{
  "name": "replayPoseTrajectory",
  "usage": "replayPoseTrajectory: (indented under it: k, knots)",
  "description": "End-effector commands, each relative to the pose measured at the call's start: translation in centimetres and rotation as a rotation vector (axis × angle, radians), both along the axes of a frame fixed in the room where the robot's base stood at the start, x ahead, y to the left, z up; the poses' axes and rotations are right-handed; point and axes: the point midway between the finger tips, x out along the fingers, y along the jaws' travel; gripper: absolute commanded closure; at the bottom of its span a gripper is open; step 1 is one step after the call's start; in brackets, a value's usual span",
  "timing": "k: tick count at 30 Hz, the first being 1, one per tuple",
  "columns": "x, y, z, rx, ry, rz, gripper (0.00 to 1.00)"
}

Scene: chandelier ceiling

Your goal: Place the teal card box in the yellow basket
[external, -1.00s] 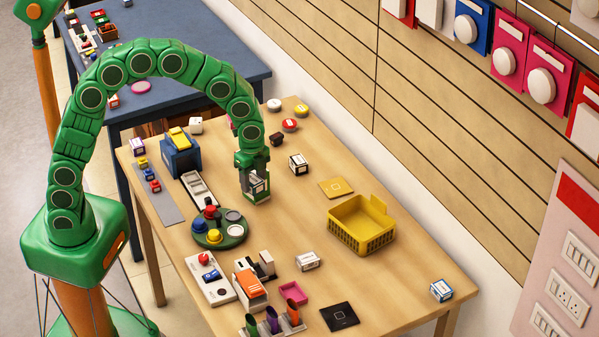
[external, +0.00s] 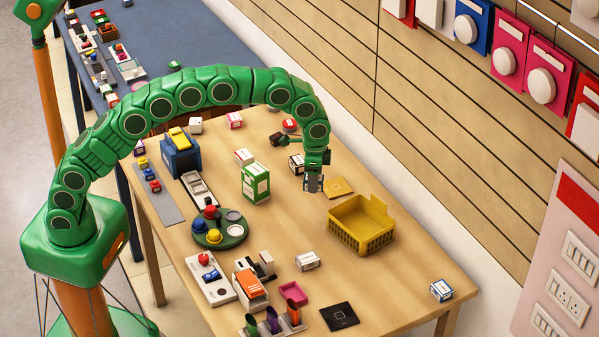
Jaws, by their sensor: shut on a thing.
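My gripper (external: 314,186) points down over the right part of the wooden table, just behind and left of the yellow basket (external: 362,240). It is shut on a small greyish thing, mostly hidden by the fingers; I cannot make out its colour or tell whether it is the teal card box. The yellow basket stands on the table, open at the top, with a raised back panel; it looks empty. A green and white box (external: 256,183) stands upright to the left of my gripper. I cannot pick out a clearly teal box elsewhere.
A flat yellow plate (external: 338,187) lies beside my gripper, and a black and white box (external: 296,164) stands behind it. A white box (external: 307,261), a black plate (external: 339,316) and a blue and white box (external: 441,290) lie in front. The table right of the basket is clear.

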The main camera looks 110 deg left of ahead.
Motion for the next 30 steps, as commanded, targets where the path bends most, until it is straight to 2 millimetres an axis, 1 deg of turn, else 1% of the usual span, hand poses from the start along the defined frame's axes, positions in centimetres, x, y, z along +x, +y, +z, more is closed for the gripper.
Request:
replayPoseTrajectory:
  k: [1,6,15,21,23,27,30]
  knots:
    - [0.8,0.1,-0.3,0.001,0.0,0.029,0.8]
    - [3.1,0.3,-0.5,0.002,-0.003,0.144,0.8]
    - [6.8,0.2,-1.3,0.0,-0.007,0.337,0.8]
    - [9.0,-0.2,-1.8,-0.001,-0.013,0.459,0.8]
    - [9.4,-0.5,-2.1,-0.002,-0.009,0.49,0.8]
    - [10.3,-0.8,-2.1,-0.003,-0.013,0.547,0.8]
    - [10.6,-1.0,-2.4,-0.003,-0.012,0.573,0.8]
